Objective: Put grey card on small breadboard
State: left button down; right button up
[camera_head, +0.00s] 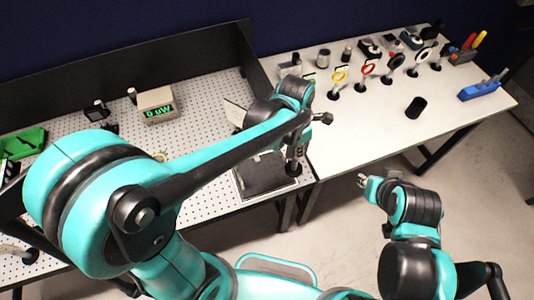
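A small dark grey square board (262,178), which looks like the small breadboard, lies at the front right corner of the perforated table. A thin pale grey plate (236,112), perhaps the grey card, shows behind my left forearm; its lower part is hidden. My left gripper (303,132) is at the end of the arm, near the joint of the two tables, beside the board's right edge. An upright part with a dark round base (293,168) shows below it; I cannot tell whether it is gripped. My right gripper (364,181) is over the floor, away from the board; its fingers are too small to judge.
A power meter (158,105) with a green display stands on the perforated table (200,95). Several posted optics, including a yellow ring (340,74) and a red ring (368,68), stand on the white table (365,125). A black cylinder (416,107) stands near its front edge.

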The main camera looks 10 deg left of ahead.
pick_arm(q)
jog(key=w+a+f+b, duration=0.1)
jog(key=a+f+b, duration=0.1)
jog(key=a+f, duration=0.8)
jog(key=shift+w+a+f, duration=0.25)
jog(key=shift+a+f, duration=0.05)
jog(key=shift+a, duration=0.35)
pick_arm(e)
jog(key=shift+s+f, duration=0.2)
jog(key=shift+f, duration=0.25)
jog(key=shift+s+f, duration=0.2)
jog(key=shift+f, duration=0.25)
pick_arm(q)
jog(key=shift+f, duration=0.1)
jog(key=c, duration=2.1)
grip_release()
jog(key=shift+f, duration=0.1)
jog(key=o, duration=0.4)
pick_arm(e)
jog(key=shift+f, duration=0.15)
